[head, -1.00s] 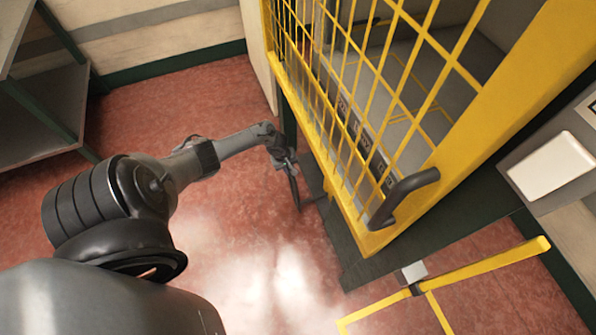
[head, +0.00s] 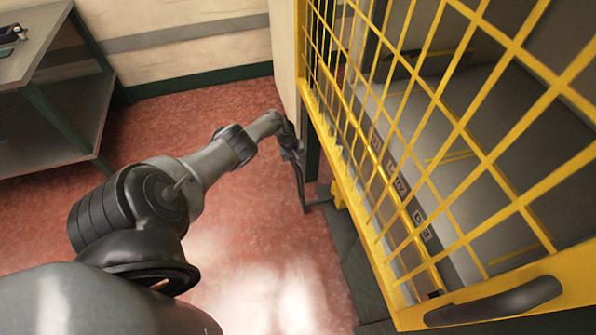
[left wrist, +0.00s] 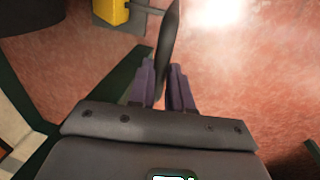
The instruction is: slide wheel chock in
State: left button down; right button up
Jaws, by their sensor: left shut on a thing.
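My left gripper (head: 295,158) is low beside the left edge of the yellow mesh cage (head: 520,285). In the left wrist view the two purple-grey fingers (left wrist: 166,78) are shut on a thin dark piece (left wrist: 168,38), which points away from the wrist and narrows to a tip. It also shows in the head view (head: 303,190), hanging down just above or at the red floor. I cannot tell for sure whether this piece is the wheel chock. No wheel is clearly visible. My right gripper is out of view.
A small yellow block (left wrist: 112,10) with a grey bar sits near the held piece; it shows at the cage's lower left in the head view (head: 339,195). A dark strip (head: 350,265) runs under the cage. A grey shelf (head: 60,115) stands left. Red floor between is clear.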

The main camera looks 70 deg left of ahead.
pick_arm(q)
jog(key=shift+a+f, duration=0.1)
jog(key=shift+a, duration=0.1)
jog(key=c, duration=1.4)
grip_release()
jog(key=o, duration=0.3)
jog(key=shift+a, duration=0.2)
jog(key=shift+o, duration=0.2)
jog(key=shift+d, duration=0.1)
